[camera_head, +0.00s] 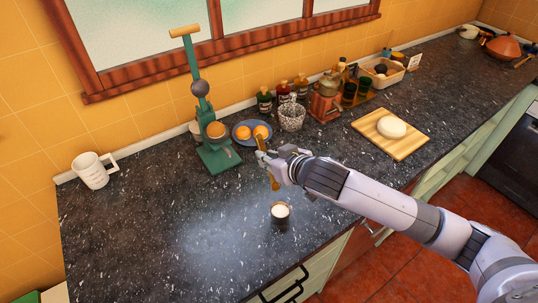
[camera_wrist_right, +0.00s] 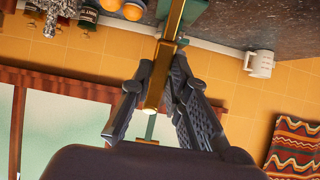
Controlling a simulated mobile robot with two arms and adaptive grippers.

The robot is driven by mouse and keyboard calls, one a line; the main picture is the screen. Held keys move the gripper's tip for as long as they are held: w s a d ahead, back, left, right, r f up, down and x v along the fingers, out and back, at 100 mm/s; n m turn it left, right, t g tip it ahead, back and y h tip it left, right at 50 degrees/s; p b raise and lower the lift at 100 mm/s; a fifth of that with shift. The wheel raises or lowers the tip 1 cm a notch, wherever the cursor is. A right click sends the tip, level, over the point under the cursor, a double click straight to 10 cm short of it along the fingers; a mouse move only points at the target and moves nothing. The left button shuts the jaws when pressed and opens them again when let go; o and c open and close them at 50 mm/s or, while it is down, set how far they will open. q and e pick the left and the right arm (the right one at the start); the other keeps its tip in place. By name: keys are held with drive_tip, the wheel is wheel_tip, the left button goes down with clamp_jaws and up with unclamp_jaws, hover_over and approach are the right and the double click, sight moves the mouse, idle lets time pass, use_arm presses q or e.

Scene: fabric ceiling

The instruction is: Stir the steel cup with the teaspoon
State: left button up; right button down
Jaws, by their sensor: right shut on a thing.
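The steel cup (camera_head: 280,218), small and dark-sided with pale white contents, stands on the counter near its front edge. My right gripper (camera_head: 268,159) is shut on the teaspoon (camera_head: 274,182), a gold-brown strip held steeply, its lower end just above the cup in the picture. I cannot tell its exact height over the cup, but it appears outside it. In the right wrist view the teaspoon (camera_wrist_right: 175,22) runs between the two fingers of the gripper (camera_wrist_right: 162,75). My left gripper is in neither view.
A green juice press (camera_head: 218,155) and a blue plate with oranges (camera_head: 239,126) stand behind the gripper. A white mug (camera_head: 92,172) is at the left. A cutting board (camera_head: 403,146) with dough lies at the right. The counter left of the cup is clear.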

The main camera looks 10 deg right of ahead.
sight(276, 190)
wheel_tip(276, 190, down, 2)
drive_tip(key=shift+b, duration=0.4)
drive_tip(key=shift+f+b, duration=0.4)
drive_tip(key=shift+f, duration=0.4)
drive_tip(key=shift+s+d+f+b, duration=0.2)
drive_tip(key=shift+s+f+b, duration=0.3)
drive_tip(key=shift+f, duration=0.45)
drive_tip(key=shift+s+d+f+b, duration=0.2)
drive_tip(key=shift+s+f+b, duration=0.15)
drive_tip(key=shift+s+f, duration=0.5)
drive_tip(key=shift+s+d+f+b, duration=0.2)
drive_tip(key=shift+s+f+b, duration=0.2)
drive_tip(key=shift+f, duration=0.7)
drive_tip(key=shift+a, duration=0.1)
